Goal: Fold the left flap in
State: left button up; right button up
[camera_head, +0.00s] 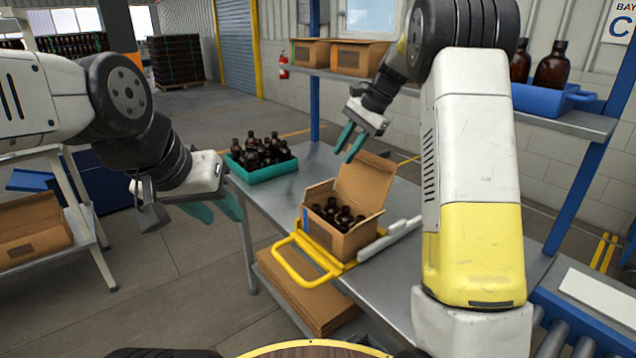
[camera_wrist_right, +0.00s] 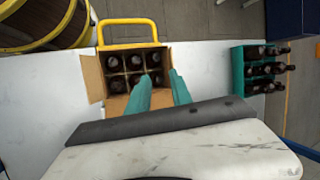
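An open cardboard carton (camera_head: 347,241) stands on the metal table, holding several dark bottles (camera_head: 337,213); it also shows in the right wrist view (camera_wrist_right: 93,84). One large flap (camera_head: 364,183) stands up at its back in the head view. I cannot tell for sure which flap is the left one. My right gripper (camera_head: 350,142) is open and empty, above and behind the carton; its teal fingers (camera_wrist_right: 160,92) overlap the carton's edge in the wrist view, with contact unclear. My left gripper (camera_head: 214,208) is empty, its fingers apart, left of the table and away from the carton.
A yellow handle frame (camera_head: 284,262) lies beside the carton's left side, and a white rail (camera_head: 391,236) to its right. A teal crate of bottles (camera_head: 262,171) stands at the table's far end. A shelf (camera_head: 587,122) with a blue bin (camera_head: 545,98) is behind.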

jog(key=m+g, duration=0.1)
send_near(320, 185)
jog(key=x, duration=0.2)
jog(key=shift+x, duration=4.05)
jog(key=shift+w, duration=0.15)
grip_shut()
